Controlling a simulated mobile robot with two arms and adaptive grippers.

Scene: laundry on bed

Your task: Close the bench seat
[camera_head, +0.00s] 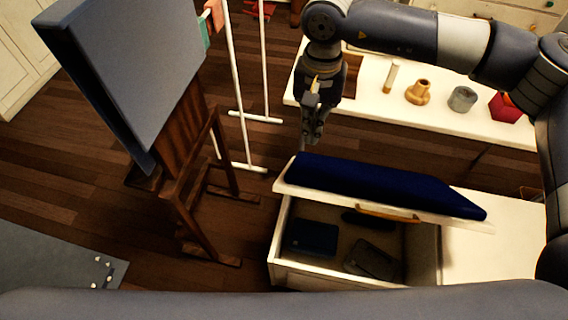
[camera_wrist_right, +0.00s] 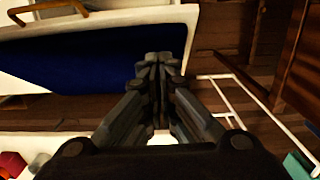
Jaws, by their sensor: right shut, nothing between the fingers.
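The bench seat (camera_head: 385,188) is a white lid with a dark blue cushion and a wooden handle (camera_head: 388,212) on its front edge. It is raised and tilted over the open white bench box (camera_head: 283,240), with dark items inside. In the right wrist view the blue cushion (camera_wrist_right: 75,62) fills the upper left, with the handle (camera_wrist_right: 45,10) at the top corner. My right gripper (camera_head: 312,140) is shut and empty, pointing down behind the seat's far left corner; it also shows in the right wrist view (camera_wrist_right: 158,70). Contact with the seat cannot be told. My left gripper is not in view.
A white counter (camera_head: 440,118) behind the bench carries a wooden vase (camera_head: 418,92), a grey pot (camera_head: 462,99) and a red box (camera_head: 506,107). A white rack (camera_head: 240,100) and a wooden easel-like stand (camera_head: 175,190) are at left. Bare floor lies between.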

